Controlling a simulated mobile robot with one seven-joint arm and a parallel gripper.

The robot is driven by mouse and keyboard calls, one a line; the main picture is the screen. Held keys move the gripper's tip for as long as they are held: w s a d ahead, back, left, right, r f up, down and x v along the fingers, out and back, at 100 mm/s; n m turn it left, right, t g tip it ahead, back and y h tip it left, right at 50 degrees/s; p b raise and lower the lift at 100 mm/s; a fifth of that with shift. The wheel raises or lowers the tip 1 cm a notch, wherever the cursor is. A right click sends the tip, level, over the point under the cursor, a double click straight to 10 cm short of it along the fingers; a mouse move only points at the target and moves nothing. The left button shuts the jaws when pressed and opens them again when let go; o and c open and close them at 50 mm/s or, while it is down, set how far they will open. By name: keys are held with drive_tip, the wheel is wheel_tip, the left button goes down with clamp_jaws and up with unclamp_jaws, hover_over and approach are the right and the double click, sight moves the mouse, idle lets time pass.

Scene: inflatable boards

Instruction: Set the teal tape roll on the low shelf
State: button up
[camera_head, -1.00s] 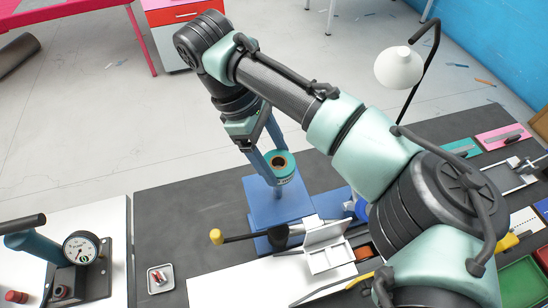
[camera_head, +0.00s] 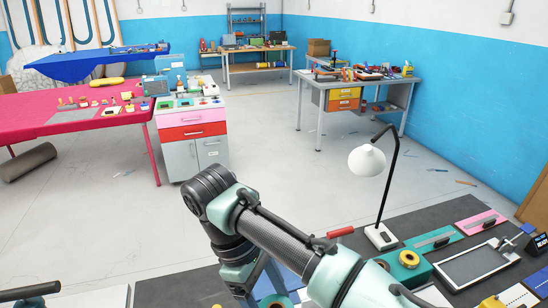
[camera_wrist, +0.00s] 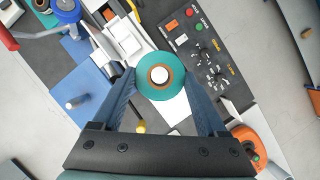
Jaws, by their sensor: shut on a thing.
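The teal tape roll (camera_wrist: 142,86), with a brown core, is clasped between the fingertips of my gripper (camera_wrist: 160,78) in the wrist view. In the head view my gripper (camera_head: 264,284) is at the bottom edge, and only part of the roll (camera_head: 272,300) shows there. The roll is held above the dark workbench. I cannot tell whether this is the low shelf meant.
A white lamp (camera_head: 367,161) stands on the near dark bench (camera_head: 440,212), among coloured trays and tools. A pink table (camera_head: 130,120) and a drawer cabinet (camera_head: 193,131) stand at the left. Open grey floor (camera_head: 290,160) lies between. A blue pegged stand (camera_wrist: 85,85) is below my gripper.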

drive_tip(key=s+f+m+g+y, duration=0.2)
drive_tip(key=s+f+m+y, duration=0.2)
drive_tip(key=f+m, duration=0.6)
drive_tip(key=s+m, duration=0.2)
drive_tip(key=m, duration=0.1)
drive_tip(key=shift+s+d+f+g, duration=0.15)
drive_tip(key=shift+d+f+g, duration=0.15)
drive_tip(key=shift+g, duration=0.1)
